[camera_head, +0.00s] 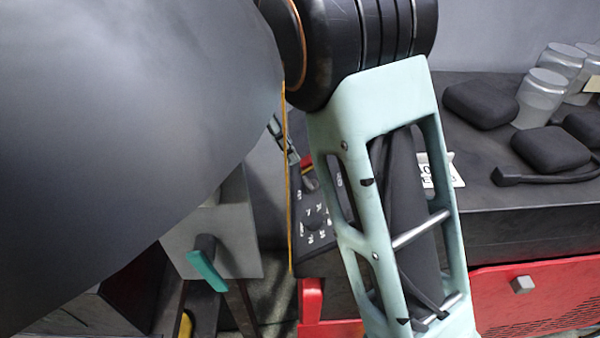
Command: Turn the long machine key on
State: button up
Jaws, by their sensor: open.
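A grey box (225,225) at the lower left carries a dark stub with a long teal lever (207,270) slanting down from it. I cannot tell whether this lever is the machine key. A dark control panel (315,225) with white markings and a round knob stands right of it, partly behind my arm. Small red and yellowish parts (308,172) show at its upper edge. My gripper (288,145) shows only as a small piece of linkage between my arm links, close to the panel's upper left. It is open; its fingertips are largely hidden, and I see nothing held.
My large arm links cover the left and middle of the view. A dark worktop (480,220) at the right holds black padded items (550,149) and clear jars (541,97). Below it is a red perforated cabinet (545,300) with a grey knob.

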aim_at(306, 179)
jog(key=x, duration=1)
jog(key=shift+r, duration=0.1)
